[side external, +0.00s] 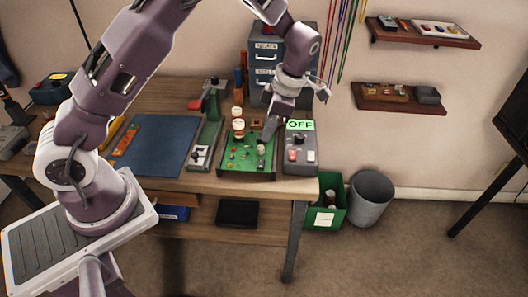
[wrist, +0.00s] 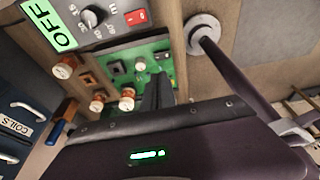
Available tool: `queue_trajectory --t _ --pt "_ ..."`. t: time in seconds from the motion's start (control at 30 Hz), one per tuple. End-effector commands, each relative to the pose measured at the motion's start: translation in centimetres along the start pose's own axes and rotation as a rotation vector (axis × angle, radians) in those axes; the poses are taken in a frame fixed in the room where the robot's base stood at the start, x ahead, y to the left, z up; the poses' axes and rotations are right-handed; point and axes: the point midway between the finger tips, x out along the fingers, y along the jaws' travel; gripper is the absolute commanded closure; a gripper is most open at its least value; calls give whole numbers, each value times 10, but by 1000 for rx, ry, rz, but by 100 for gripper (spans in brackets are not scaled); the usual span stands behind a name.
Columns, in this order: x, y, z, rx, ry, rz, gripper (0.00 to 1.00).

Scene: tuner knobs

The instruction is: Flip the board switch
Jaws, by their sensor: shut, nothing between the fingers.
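The green circuit board (side external: 238,164) lies in a dark tray near the table's front edge, with several small coloured parts on it. It also shows in the wrist view (wrist: 122,52), with a small dark square part (wrist: 117,67) and a light round part (wrist: 140,65). I cannot tell which part is the board switch. My gripper (side external: 266,137) is shut and empty, pointing down over the board's right back area, close to a grey round part (side external: 261,149). In the wrist view the dark fingers (wrist: 157,92) hide part of the board. I cannot tell whether they touch it.
A grey control box (side external: 301,168) with a green "OFF" display (side external: 300,125), a knob and a red switch stands just right of the board. Orange-and-white cylinders (side external: 238,128) stand at the board's back. A lever device (side external: 203,150) and blue mat (side external: 160,143) are to the left.

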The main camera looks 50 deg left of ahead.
Motion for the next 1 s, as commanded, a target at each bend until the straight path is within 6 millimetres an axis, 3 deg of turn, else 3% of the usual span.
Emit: queue_trajectory --t 0.2,0.4,1.0 --pt "47 -1 1 0 2 -4 100" --pt "72 0 9 0 1 -1 100" --pt "89 5 15 1 2 0 100"
